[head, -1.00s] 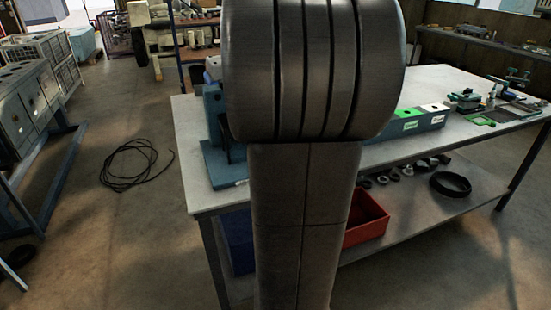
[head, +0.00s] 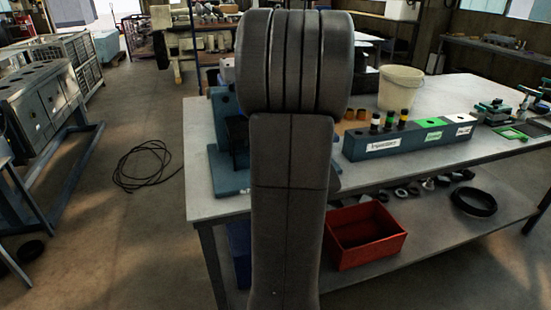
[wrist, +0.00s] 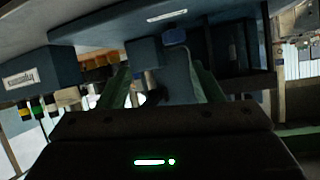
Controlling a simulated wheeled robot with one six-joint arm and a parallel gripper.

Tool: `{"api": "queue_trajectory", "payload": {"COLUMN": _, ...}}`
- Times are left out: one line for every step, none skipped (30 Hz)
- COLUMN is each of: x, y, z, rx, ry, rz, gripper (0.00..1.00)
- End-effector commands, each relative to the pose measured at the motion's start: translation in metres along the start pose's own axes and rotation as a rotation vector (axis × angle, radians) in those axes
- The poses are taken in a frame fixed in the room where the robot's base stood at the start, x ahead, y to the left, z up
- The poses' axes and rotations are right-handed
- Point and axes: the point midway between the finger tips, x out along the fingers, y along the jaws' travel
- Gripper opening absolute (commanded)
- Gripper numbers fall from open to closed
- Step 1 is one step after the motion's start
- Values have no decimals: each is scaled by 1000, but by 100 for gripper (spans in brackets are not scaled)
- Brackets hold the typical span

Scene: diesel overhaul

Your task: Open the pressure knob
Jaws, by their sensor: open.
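A blue bench device (head: 230,175) stands on the near left of the white table (head: 210,200), mostly hidden behind my arm in the head view. The wrist view is tilted and looks upside down. It shows the device's blue body (wrist: 205,40), with a small brighter blue part (wrist: 175,36) on it. I cannot tell whether that part is the pressure knob. My gripper (wrist: 158,72) has its two green fingers spread apart, with nothing gripped. The fingers point toward the device. My gripper is hidden in the head view.
A long blue block (head: 385,145) holding several capped injectors sits right of my arm, with a white bucket (head: 400,88) behind. A red bin (head: 365,235) and a black ring (head: 474,201) are on the lower shelf. A black cable (head: 145,165) lies on the floor at left.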

Motion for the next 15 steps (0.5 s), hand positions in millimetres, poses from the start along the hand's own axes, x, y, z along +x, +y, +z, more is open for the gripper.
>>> {"api": "queue_trajectory", "payload": {"x": 0, "y": -3, "z": 3, "rx": -55, "ry": 16, "rz": -22, "gripper": 59}}
{"api": "queue_trajectory", "payload": {"x": -1, "y": -5, "z": 4, "rx": -86, "ry": 24, "rz": -34, "gripper": 59}}
{"api": "queue_trajectory", "payload": {"x": -1, "y": -8, "z": 4, "rx": -116, "ry": 34, "rz": -46, "gripper": 59}}
{"api": "queue_trajectory", "payload": {"x": -1, "y": -9, "z": 4, "rx": -133, "ry": 40, "rz": -54, "gripper": 59}}
{"api": "queue_trajectory", "payload": {"x": -1, "y": -10, "z": 5, "rx": -147, "ry": 44, "rz": -59, "gripper": 59}}
{"api": "queue_trajectory", "payload": {"x": 0, "y": -11, "z": 4, "rx": -157, "ry": 48, "rz": -64, "gripper": 59}}
{"api": "queue_trajectory", "payload": {"x": 1, "y": -12, "z": 4, "rx": -161, "ry": 50, "rz": -66, "gripper": 59}}
{"api": "queue_trajectory", "payload": {"x": 3, "y": -12, "z": 4, "rx": -164, "ry": 51, "rz": -67, "gripper": 59}}
{"api": "queue_trajectory", "payload": {"x": 6, "y": -12, "z": 4, "rx": -164, "ry": 51, "rz": -67, "gripper": 59}}
{"api": "queue_trajectory", "payload": {"x": 9, "y": -12, "z": 4, "rx": -164, "ry": 51, "rz": -67, "gripper": 59}}
{"api": "queue_trajectory", "payload": {"x": 13, "y": -12, "z": 3, "rx": -163, "ry": 51, "rz": -66, "gripper": 59}}
{"api": "queue_trajectory", "payload": {"x": 19, "y": -13, "z": 3, "rx": -163, "ry": 50, "rz": -66, "gripper": 59}}
{"api": "queue_trajectory", "payload": {"x": 23, "y": -13, "z": 3, "rx": -162, "ry": 49, "rz": -67, "gripper": 59}}
{"api": "queue_trajectory", "payload": {"x": 29, "y": -14, "z": 3, "rx": -162, "ry": 50, "rz": -67, "gripper": 59}}
{"api": "queue_trajectory", "payload": {"x": 36, "y": -14, "z": 3, "rx": -161, "ry": 49, "rz": -66, "gripper": 59}}
